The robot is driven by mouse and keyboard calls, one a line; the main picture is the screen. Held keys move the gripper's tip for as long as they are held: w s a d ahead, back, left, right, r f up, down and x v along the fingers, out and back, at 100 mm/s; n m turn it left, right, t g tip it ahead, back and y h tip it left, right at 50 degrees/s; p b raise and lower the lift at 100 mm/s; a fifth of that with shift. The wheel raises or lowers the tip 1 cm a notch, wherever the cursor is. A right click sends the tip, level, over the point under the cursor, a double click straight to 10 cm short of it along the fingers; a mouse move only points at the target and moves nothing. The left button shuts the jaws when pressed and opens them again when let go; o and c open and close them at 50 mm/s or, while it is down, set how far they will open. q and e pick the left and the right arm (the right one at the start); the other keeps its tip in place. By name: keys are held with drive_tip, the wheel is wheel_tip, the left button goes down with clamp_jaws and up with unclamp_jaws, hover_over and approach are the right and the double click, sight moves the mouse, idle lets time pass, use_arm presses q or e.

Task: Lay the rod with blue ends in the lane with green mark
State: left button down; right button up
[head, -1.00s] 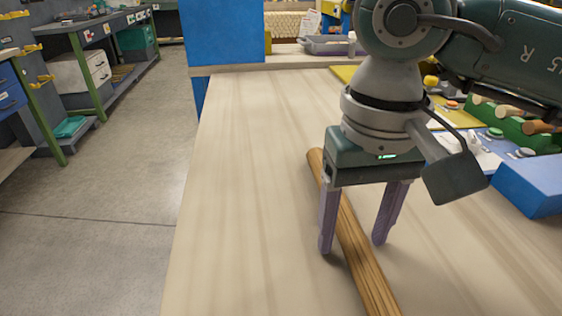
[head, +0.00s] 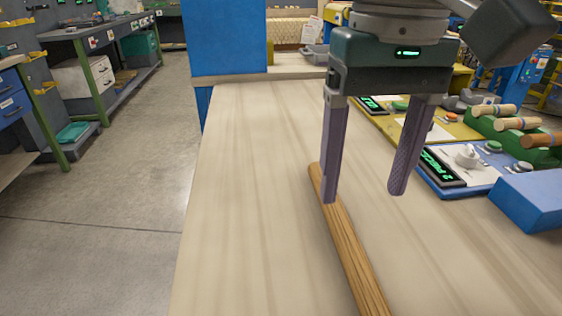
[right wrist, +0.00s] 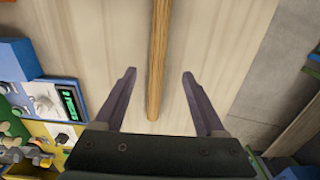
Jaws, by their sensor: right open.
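A long plain brown wooden rod (head: 350,245) lies on the pale bench, running out of the head view at the bottom. Its visible far end shows no blue. My right gripper (head: 363,194) is open and empty above the rod, fingers pointing down. In the right wrist view, the rod (right wrist: 160,40) shows between the spread fingers (right wrist: 158,75), touching neither. Several shorter rods (head: 517,123) lie in a green holder (head: 545,157) at the right; I cannot make out blue ends on them. I cannot pick out a lane with a green mark. My left gripper is out of view.
A blue panel (head: 478,189) with a lit green display and a blue block (head: 530,200) sit at the bench's right side. A yellow panel (head: 455,128) lies behind. A tall blue post (head: 226,38) stands at the back left. The bench's left half (head: 240,200) is clear.

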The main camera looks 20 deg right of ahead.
sight(353, 244)
wheel_tip(353, 244, down, 10)
drive_tip(key=shift+d+f, duration=0.1)
drive_tip(key=shift+d, duration=0.05)
idle(0.3)
clamp_jaws()
idle(0.5)
